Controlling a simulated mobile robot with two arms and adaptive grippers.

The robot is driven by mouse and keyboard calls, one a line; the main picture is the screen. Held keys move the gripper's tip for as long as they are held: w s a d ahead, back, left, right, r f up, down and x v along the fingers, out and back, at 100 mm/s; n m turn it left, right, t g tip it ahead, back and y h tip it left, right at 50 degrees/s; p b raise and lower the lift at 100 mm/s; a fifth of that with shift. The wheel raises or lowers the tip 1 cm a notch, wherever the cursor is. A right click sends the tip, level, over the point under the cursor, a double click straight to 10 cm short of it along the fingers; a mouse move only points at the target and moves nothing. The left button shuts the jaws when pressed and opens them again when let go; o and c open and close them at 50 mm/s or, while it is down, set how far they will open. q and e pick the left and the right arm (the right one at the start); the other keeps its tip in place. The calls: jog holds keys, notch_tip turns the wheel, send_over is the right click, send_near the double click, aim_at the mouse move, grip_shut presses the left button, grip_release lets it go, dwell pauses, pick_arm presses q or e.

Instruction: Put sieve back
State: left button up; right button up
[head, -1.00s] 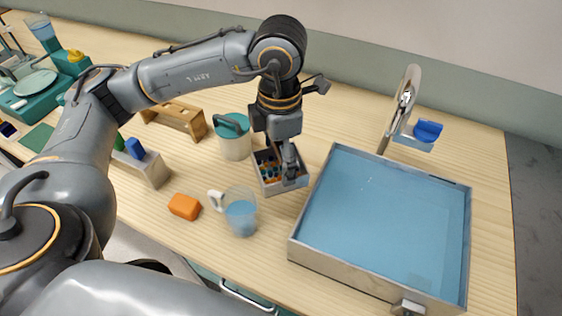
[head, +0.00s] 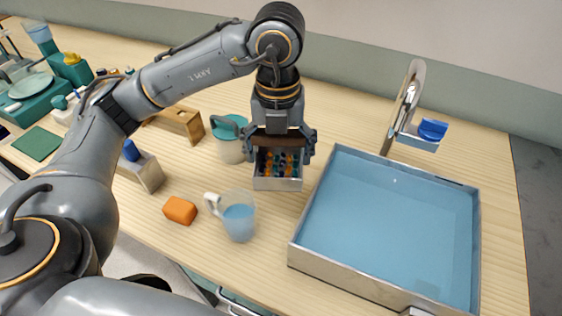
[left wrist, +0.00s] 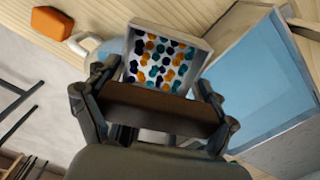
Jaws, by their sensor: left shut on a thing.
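The sieve looks like a pale square box (head: 277,184) with a brown bar (head: 281,141) along its near-gripper side. Orange, teal and dark blue round pieces show inside it. My left gripper (head: 281,146) is shut on the brown bar, with a finger at each end. The left wrist view also shows the brown bar (left wrist: 160,109) between the fingers and the box (left wrist: 194,47) beyond it. I cannot tell whether the box touches the counter. My right gripper is not in view.
A glass mug (head: 238,218) with blue liquid stands close in front, beside an orange block (head: 180,210). A teal-lidded pot (head: 229,150) stands just left of the sieve. A wide blue-floored basin (head: 390,225) lies right, with a tap (head: 408,95) behind.

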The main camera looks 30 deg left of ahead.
pick_arm(q)
jog(key=w+a+f+p, duration=0.1)
jog(key=w+a+f, duration=0.1)
jog(key=w+f, duration=0.1)
jog(key=w+a+f+p, duration=0.1)
jog(key=w+a+f, duration=0.1)
jog(key=w, duration=0.3)
jog(key=w+a+f+p, duration=0.1)
jog(key=w+a+f, duration=0.1)
jog(key=w+f, duration=0.2)
jog(key=shift+f, duration=0.15)
jog(key=f, duration=0.1)
jog(key=f+p, duration=0.1)
jog(key=f, duration=0.1)
jog(key=shift+w, duration=0.2)
jog(key=shift+f+p, duration=0.25)
jog(key=shift+p, duration=0.05)
jog(key=shift+f, duration=0.25)
jog(key=o, duration=1.2)
